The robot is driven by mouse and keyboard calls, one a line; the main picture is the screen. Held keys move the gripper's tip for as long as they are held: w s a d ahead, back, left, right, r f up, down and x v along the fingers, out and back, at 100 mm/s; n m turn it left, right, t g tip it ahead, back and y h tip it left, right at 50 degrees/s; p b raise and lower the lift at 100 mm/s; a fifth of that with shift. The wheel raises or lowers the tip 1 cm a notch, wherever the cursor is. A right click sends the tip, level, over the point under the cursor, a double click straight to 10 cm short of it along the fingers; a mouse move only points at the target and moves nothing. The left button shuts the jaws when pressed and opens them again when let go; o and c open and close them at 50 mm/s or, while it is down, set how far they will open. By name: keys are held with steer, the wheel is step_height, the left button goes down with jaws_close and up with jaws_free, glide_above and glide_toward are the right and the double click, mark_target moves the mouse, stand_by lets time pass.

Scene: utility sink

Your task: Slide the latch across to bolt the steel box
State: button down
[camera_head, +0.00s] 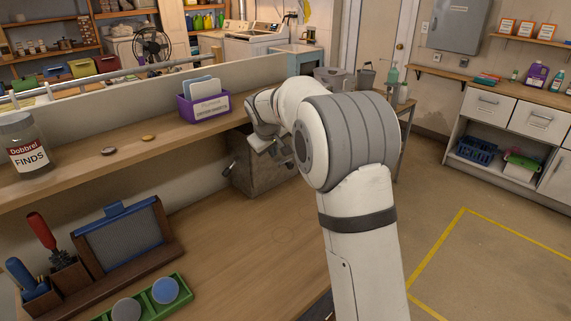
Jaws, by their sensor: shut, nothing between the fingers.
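The steel box (256,181) is a dull grey metal box standing on the wooden bench, below the shelf and partly behind my arm. A small dark fitting shows at its left edge; I cannot tell whether it is the latch. The latch itself is not clearly seen, and my gripper and arm hide the box's upper right part. My gripper (266,148) is in front of the box's upper part, shut and empty. I cannot tell whether it touches the box.
A purple card holder (204,106) stands on the shelf (75,168) just above and left of the box. A jar (24,147) is at the shelf's left. A framed screen (122,237) and a green tray (150,296) are at the lower left. The bench (240,250) before the box is clear.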

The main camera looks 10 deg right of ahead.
steer(key=p, duration=0.2)
glide_toward(288, 165)
steer(key=a+f, duration=0.3)
steer(key=f, duration=0.2)
steer(key=w+d, duration=0.1)
steer(key=w+d+f, duration=0.1)
steer(key=w+d, duration=0.1)
steer(key=shift+f+p, duration=0.25)
steer(key=shift+p, duration=0.15)
steer(key=shift+w, duration=0.1)
